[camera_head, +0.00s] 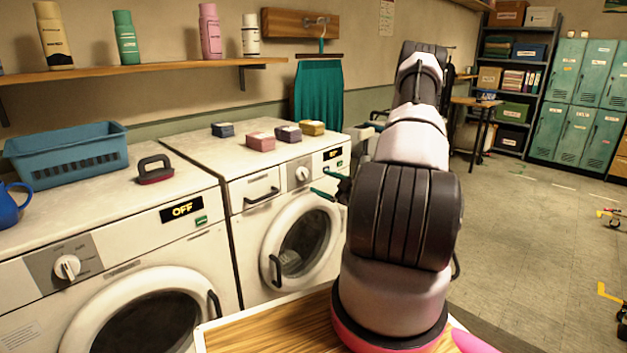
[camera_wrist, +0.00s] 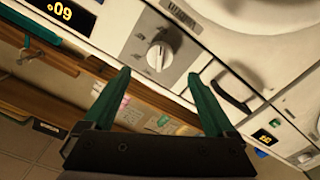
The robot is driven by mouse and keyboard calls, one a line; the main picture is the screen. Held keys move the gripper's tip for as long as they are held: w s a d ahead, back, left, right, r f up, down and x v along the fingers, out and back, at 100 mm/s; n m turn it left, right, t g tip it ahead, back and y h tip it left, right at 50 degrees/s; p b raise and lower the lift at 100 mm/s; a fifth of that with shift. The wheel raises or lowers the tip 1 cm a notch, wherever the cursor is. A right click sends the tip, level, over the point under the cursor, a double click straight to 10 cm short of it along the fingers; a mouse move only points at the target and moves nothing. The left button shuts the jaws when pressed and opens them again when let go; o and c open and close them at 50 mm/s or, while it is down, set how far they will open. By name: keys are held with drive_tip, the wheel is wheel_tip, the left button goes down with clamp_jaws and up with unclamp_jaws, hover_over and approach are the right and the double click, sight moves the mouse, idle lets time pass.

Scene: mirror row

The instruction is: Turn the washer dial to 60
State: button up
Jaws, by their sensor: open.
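The right washer (camera_head: 254,184) is white, with a white dial (camera_head: 300,174) on a grey panel and a small display (camera_head: 333,154) to the dial's right. In the wrist view, which is turned nearly upside down, its display (camera_wrist: 60,10) appears to read 60. The dial (camera_wrist: 158,54) shows there just beyond my fingertips. My gripper (camera_wrist: 160,77) is open and empty, its two green fingers wide apart and pointing toward the dial, one to each side in the picture. They look clear of the dial. In the head view my gripper (camera_head: 323,183) is in front of the washer, partly hidden by my arm.
A left washer (camera_head: 125,262) with a display reading OFF (camera_head: 181,209) and its own dial (camera_head: 67,267) stands beside it. A blue basket (camera_head: 68,152), a dark red-based brush (camera_head: 155,170) and several small boxes sit on top. Door handles jut forward.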

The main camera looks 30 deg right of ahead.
drive_tip(key=shift+v, duration=1.4)
drive_tip(key=a+r+n+g+y, duration=0.55)
drive_tip(key=a+r+n, duration=0.6)
drive_tip(key=n, duration=0.25)
drive_tip(key=s+a+r+n+g, duration=0.85)
drive_tip(key=a+r+n, duration=0.2)
drive_tip(key=n, duration=0.55)
drive_tip(key=s+r+n+t+h, duration=0.2)
drive_tip(key=s+r+n+h, duration=0.3)
drive_tip(key=s+n, duration=0.4)
drive_tip(key=s+r+n+t+h, duration=0.2)
drive_tip(key=s+r+n, duration=0.6)
drive_tip(key=n, duration=1.1)
drive_tip(key=s+h, duration=0.1)
drive_tip(key=h, duration=0.1)
drive_tip(key=shift+r+h, duration=0.3)
drive_tip(key=shift+h, duration=0.05)
